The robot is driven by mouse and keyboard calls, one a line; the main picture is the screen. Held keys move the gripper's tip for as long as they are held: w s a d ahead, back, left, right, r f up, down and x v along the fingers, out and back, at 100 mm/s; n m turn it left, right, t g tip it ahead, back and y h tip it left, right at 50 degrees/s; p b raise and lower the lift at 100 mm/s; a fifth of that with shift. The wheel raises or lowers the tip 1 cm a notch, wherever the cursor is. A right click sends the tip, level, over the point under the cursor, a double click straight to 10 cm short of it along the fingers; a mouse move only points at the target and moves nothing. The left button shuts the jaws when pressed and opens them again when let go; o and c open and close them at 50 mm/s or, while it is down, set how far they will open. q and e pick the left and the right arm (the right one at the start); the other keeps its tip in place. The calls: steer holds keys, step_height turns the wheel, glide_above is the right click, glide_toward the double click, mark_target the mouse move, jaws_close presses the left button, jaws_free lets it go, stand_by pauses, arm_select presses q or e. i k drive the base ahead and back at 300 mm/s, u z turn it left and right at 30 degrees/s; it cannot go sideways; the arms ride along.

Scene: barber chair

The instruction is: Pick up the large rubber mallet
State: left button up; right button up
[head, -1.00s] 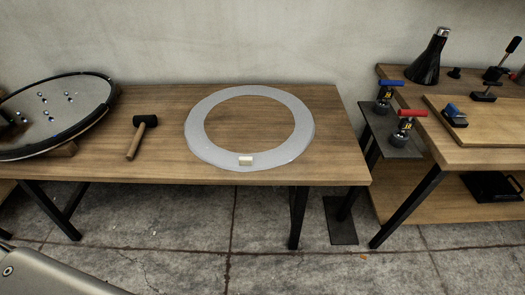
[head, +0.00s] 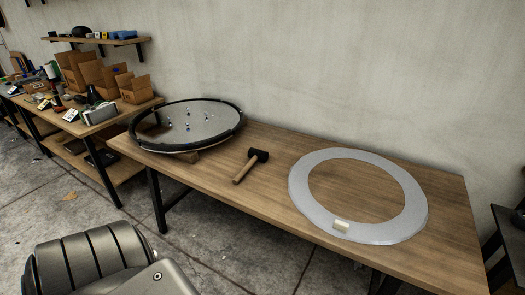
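The large rubber mallet (head: 251,164) lies on the wooden table in the head view, between the round black-rimmed disc and the grey ring. It has a black head at the upper right and a wooden handle pointing down-left toward the front edge. Nothing covers it. Neither of my grippers shows in the view.
The wooden table (head: 270,211) stands against the wall. A shelf bench holds cardboard boxes (head: 134,89).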

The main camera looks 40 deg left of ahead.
mark_target(255, 155)
steer(key=k, duration=0.4)
steer(key=u, duration=0.2)
steer(key=i, duration=0.4)
steer(key=u, duration=1.3)
